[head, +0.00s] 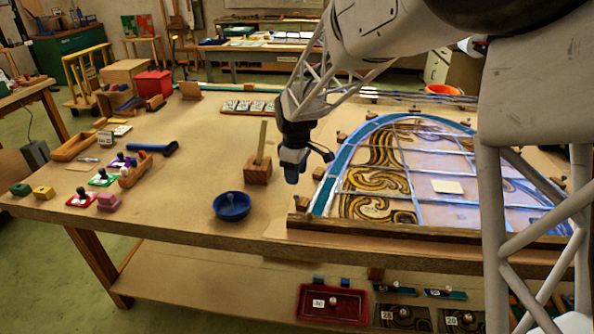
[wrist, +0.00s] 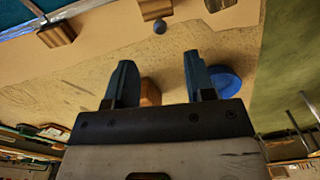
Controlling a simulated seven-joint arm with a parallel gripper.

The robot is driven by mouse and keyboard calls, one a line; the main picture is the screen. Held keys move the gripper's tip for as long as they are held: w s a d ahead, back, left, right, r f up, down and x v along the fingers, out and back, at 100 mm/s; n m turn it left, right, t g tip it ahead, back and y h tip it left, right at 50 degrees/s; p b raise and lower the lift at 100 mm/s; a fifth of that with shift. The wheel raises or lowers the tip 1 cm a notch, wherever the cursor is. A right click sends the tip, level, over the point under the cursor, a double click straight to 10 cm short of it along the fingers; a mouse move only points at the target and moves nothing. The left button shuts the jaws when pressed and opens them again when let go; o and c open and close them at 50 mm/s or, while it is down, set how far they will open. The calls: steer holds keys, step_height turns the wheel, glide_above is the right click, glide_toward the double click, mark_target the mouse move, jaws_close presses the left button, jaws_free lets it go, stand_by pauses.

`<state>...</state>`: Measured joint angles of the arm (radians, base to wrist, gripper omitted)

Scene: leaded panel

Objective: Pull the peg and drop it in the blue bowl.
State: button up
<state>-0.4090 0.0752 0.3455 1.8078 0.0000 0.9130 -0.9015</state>
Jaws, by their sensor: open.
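A pale wooden peg (head: 262,139) stands slightly tilted in a wooden block (head: 258,172) on the table. The blue bowl (head: 232,207) sits in front of the block and a little left, near the table's front edge. My gripper (head: 292,176) points down just right of the block, apart from the peg. In the wrist view my gripper (wrist: 158,58) is open with nothing between its fingers. There, a wooden block (wrist: 150,92) shows partly behind the gripper, and the bowl (wrist: 228,80) is partly hidden by the right finger. I cannot make out the peg there.
The leaded panel (head: 410,170) lies right of my gripper, with wooden blocks along its edge and a wooden rail (head: 420,232) in front. A blue-handled tool (head: 152,149) and several small knobbed pieces lie at the left. The table (head: 195,180) left of the bowl is clear.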

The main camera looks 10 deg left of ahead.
mark_target(296, 195)
stand_by(0.3)
steer(key=shift+f, duration=3.9)
jaws_close()
steer(key=c, duration=0.7)
jaws_free()
jaws_close()
steer(key=shift+r, duration=1.95)
steer(key=shift+r, duration=2.35)
